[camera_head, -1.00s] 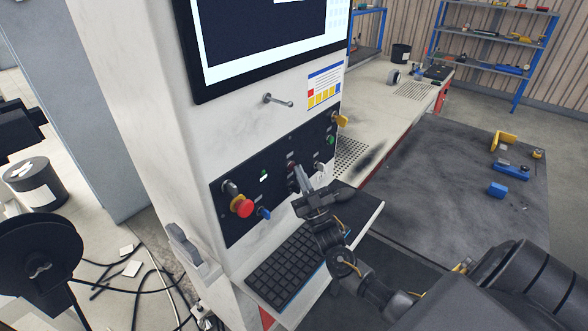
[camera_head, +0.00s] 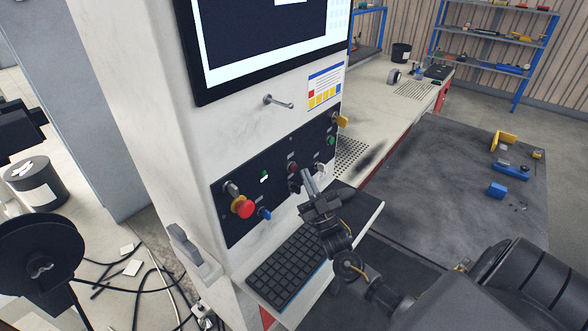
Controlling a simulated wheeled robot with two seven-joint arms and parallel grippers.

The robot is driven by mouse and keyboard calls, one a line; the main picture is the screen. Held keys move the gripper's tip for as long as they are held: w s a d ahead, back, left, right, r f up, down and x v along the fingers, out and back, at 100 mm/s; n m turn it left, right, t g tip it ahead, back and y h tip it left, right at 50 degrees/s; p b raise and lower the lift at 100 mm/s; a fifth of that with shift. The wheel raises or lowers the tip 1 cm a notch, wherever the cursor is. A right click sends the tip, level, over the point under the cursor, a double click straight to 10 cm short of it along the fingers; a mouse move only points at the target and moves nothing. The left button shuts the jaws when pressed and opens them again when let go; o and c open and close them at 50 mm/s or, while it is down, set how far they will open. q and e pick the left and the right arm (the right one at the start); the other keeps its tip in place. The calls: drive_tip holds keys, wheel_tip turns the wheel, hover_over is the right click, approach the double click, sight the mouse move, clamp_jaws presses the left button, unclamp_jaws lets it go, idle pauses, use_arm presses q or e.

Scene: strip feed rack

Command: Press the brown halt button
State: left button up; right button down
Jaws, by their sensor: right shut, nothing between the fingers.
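A dark reddish-brown button (camera_head: 293,168) sits on the black control panel (camera_head: 240,187) of the white machine, near the panel's middle. It is small in the head view, and I cannot tell whether it is pressed in. My right gripper (camera_head: 308,177) is shut and empty. Its fingertips are in front of the panel, just right of and below the button in the picture. I cannot tell whether they touch the panel. A dark control (camera_head: 294,187) below the button is partly beside the fingers. My left gripper is not in view.
A red mushroom button (camera_head: 243,208) on a yellow collar and a blue knob (camera_head: 264,214) are at the panel's left. A green button (camera_head: 331,141) and a yellow part (camera_head: 342,121) are at its right. A keyboard (camera_head: 286,266) lies on a shelf below my gripper.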

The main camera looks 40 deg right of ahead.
drive_tip(key=shift+s+d+p, duration=0.2)
drive_tip(key=shift+s+d, duration=0.05)
drive_tip(key=shift+s, duration=0.5)
drive_tip(key=shift+s+d+p, duration=0.15)
drive_tip(key=shift+s+d, duration=0.05)
drive_tip(key=shift+s, duration=0.55)
drive_tip(key=shift+s+d+p, duration=0.2)
drive_tip(key=shift+s+d, duration=0.05)
drive_tip(key=shift+s, duration=0.5)
